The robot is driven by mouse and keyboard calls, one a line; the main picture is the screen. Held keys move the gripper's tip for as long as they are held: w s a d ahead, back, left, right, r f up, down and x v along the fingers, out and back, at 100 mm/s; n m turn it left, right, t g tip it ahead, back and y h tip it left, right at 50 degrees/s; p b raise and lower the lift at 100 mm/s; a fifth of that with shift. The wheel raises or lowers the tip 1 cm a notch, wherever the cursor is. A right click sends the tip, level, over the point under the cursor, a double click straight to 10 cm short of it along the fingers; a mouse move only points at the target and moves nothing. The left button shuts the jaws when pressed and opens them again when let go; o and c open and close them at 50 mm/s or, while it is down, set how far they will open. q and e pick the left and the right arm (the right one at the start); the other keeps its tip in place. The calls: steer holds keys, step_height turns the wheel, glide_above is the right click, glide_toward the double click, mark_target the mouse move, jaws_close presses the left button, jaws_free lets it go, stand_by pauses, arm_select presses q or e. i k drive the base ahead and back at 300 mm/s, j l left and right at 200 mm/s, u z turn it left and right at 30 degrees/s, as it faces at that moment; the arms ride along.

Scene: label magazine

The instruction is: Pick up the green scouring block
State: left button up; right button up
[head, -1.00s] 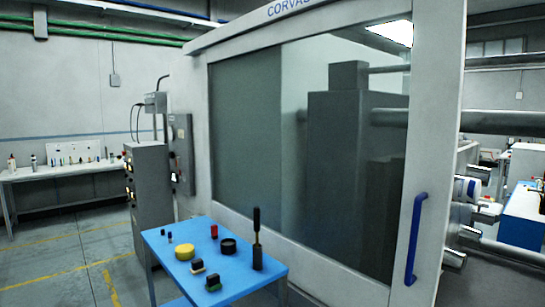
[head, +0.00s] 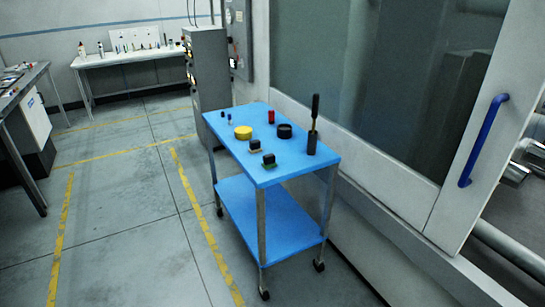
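The green scouring block (head: 269,166) appears as a small block with a dark upper part and a green bottom edge. It lies on the top of the blue cart (head: 285,175), close to the near edge. A similar dark block with a pale bottom (head: 254,150) lies just behind it, apart from it. Neither of my grippers shows in the head view.
The cart top also holds a yellow disc (head: 243,132), a black round dish (head: 285,130), a red cylinder (head: 271,117) and a dark holder with an upright tool (head: 312,140). A machine with a blue handle (head: 484,140) stands close behind. The floor (head: 130,230) left of the cart is clear.

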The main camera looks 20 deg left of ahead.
mark_target(269, 161)
steer(key=z, duration=1.65)
steer(key=u, duration=2.25)
steer(key=i+l+u, duration=0.25)
steer(key=i+l, duration=0.2)
steer(key=i+l+u, duration=0.25)
steer(key=i+l, duration=0.15)
steer(key=l, duration=0.15)
